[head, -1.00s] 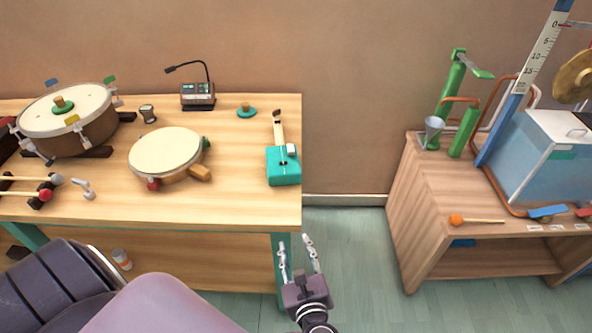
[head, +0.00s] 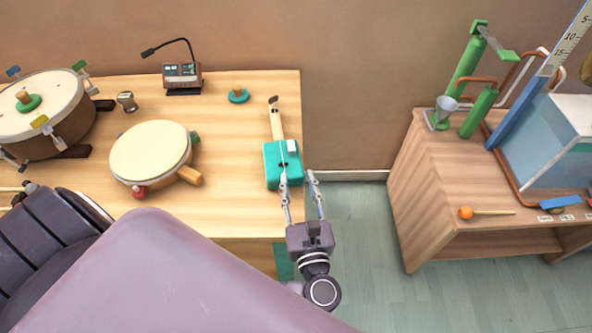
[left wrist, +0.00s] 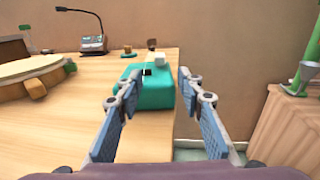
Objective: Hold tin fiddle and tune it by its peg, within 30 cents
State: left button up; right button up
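The tin fiddle (head: 272,170) has a teal box body, a pale wooden neck (head: 276,124) with a dark tip pointing to the back wall, and a white block on top. It lies near the table's right edge. Its teal body also shows in the left wrist view (left wrist: 155,96), straight ahead between the fingers. My left gripper (head: 298,180) is open and empty at the fiddle's near right corner. One finger overlaps the body's front in the picture; the other is to its right. I cannot tell whether they touch. No separate peg can be made out. My right gripper is not in view.
A round frame drum (head: 148,150) and a larger drum (head: 60,112) stand left on the table. A console with a gooseneck (head: 182,76) and a green disc with a knob (head: 238,96) are behind. A wooden cabinet (head: 430,190) stands right, across a floor gap.

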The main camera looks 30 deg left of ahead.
aim_at(292, 153)
pick_arm(q)
jog(key=shift+w+a+r, duration=0.25)
jog(key=shift+w+a, duration=0.2)
jog(key=shift+w, duration=0.1)
jog(key=x, duration=0.9)
jog(key=shift+w+a+f+p, duration=0.2)
jog(key=shift+w+p, duration=0.1)
jog(key=shift+p, duration=0.1)
jog(key=shift+r, duration=0.1)
jog(key=shift+c, duration=0.5)
grip_shut()
jog(key=shift+o, duration=0.3)
grip_release()
